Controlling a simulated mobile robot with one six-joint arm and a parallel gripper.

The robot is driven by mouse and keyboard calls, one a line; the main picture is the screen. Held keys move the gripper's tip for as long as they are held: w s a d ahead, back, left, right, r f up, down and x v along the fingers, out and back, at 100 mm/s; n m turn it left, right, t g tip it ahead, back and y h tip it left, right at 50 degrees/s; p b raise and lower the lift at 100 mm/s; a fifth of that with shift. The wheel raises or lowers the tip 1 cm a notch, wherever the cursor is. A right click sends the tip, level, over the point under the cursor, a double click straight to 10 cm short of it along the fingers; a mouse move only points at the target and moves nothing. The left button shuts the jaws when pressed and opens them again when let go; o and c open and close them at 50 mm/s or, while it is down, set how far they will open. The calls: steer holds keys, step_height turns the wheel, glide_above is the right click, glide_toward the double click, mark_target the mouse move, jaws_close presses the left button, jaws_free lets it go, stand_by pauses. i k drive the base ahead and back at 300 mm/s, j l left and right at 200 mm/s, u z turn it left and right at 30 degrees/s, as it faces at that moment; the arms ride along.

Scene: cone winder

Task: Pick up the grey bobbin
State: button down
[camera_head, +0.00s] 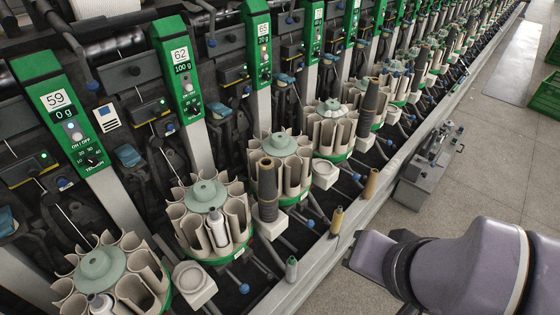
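A small grey bobbin (291,268) with a green tip stands upright on the ledge at the front of the winder, lower middle. Another light grey bobbin (217,228) sits in a pocket of the round magazine (205,194) below the unit marked 62. My purple-grey arm comes in at the lower right, apart from the bobbins. I cannot make out gripper fingers in this view.
A yellow bobbin (337,220) and a tan one (371,183) stand farther along the ledge. Tall dark bobbins (267,190) stand beside magazines. A grey metal unit (430,165) stands by the rail (400,155). Green crates (546,97) are at the right; the floor between is clear.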

mark_target(292, 265)
steer(key=i+l+u, duration=0.1)
steer(key=u, duration=0.35)
steer(key=i+l+u, duration=0.1)
steer(key=u, duration=0.3)
steer(key=l+u, duration=0.25)
steer(key=u, duration=0.2)
steer(key=i+l+u, duration=0.1)
steer(key=u, duration=0.35)
steer(key=l+u, duration=0.4)
steer(key=j, duration=0.1)
